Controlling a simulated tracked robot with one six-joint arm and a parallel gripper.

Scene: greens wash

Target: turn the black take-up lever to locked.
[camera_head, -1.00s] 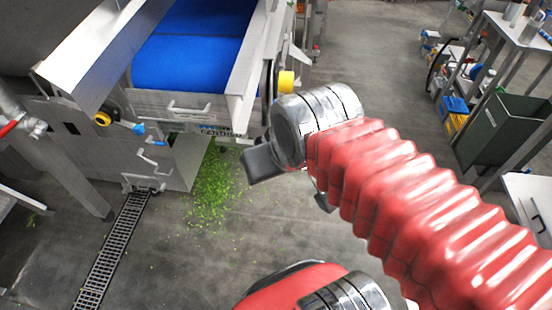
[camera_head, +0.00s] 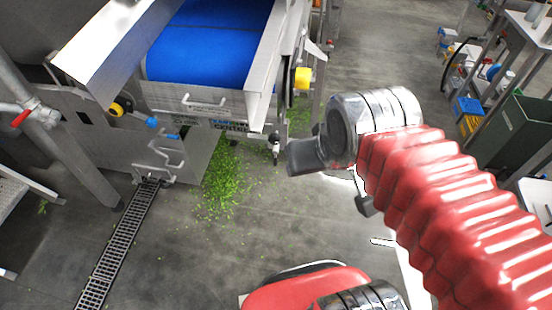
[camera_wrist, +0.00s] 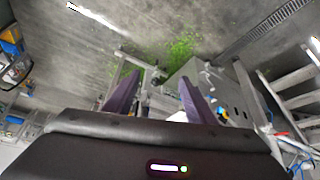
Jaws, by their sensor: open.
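The blue-belted conveyor (camera_head: 205,55) stands at the upper left in the head view. A small dark part (camera_head: 275,149) hangs under its right side; I cannot tell whether it is the black take-up lever. My gripper (camera_wrist: 160,98) is open in the wrist view, its two purple fingers apart with nothing held between them. Grey metal framework shows beyond and between the fingers. In the head view the wrist end of my arm is right of the conveyor, apart from it in the picture; the fingers are not clearly seen there.
A red-handled valve (camera_head: 21,117) is on the left pipe. Green scraps (camera_head: 228,185) lie on the floor near a drain grate (camera_head: 118,245). A dark green bin (camera_head: 508,125) stands right. Middle floor is open.

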